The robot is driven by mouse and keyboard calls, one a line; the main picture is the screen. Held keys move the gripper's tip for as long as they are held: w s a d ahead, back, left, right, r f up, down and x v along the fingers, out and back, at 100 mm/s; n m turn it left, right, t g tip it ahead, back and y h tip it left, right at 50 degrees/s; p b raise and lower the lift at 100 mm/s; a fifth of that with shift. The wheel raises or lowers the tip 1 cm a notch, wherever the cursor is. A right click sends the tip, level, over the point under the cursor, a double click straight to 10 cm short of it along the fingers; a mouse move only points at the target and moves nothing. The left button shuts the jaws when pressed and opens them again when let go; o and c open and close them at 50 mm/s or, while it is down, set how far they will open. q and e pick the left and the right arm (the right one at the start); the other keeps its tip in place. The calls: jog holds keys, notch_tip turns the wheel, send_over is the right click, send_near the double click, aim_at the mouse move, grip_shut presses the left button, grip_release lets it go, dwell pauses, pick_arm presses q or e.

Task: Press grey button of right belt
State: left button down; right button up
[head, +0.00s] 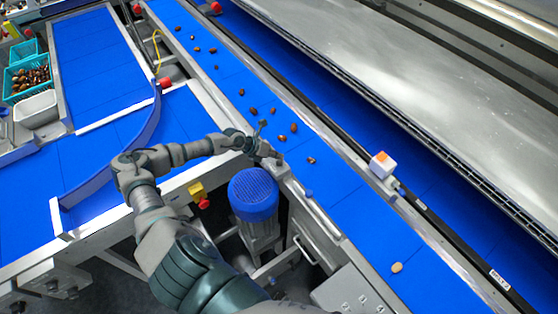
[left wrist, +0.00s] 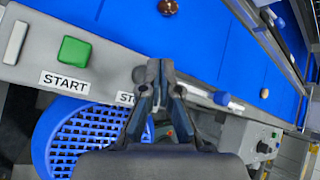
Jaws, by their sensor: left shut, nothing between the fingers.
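The right belt (head: 335,186) is a blue conveyor running diagonally with several brown dates on it. My left gripper (head: 270,153) is shut and empty at the belt's near side rail. In the left wrist view its fingertips (left wrist: 160,66) point at the steel rail panel. A small grey round button (left wrist: 140,74) shows just left of the fingertips, above a partly covered label that begins "STO" (left wrist: 125,98). I cannot tell whether the fingers touch it. A green square button (left wrist: 74,51) with a START label (left wrist: 64,82) is further left. My right gripper is not in view.
A blue ribbed motor cover (head: 253,192) stands below the rail, close to my left arm. A white box with an orange top (head: 382,163) sits on the far rail. Another blue belt (head: 92,60) with crates (head: 30,75) beside it is at left.

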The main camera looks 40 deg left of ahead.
aim_at(278, 162)
pick_arm(q)
notch_tip(278, 162, up, 5)
jog(key=p, duration=0.4)
dwell(0.3)
dwell(0.6)
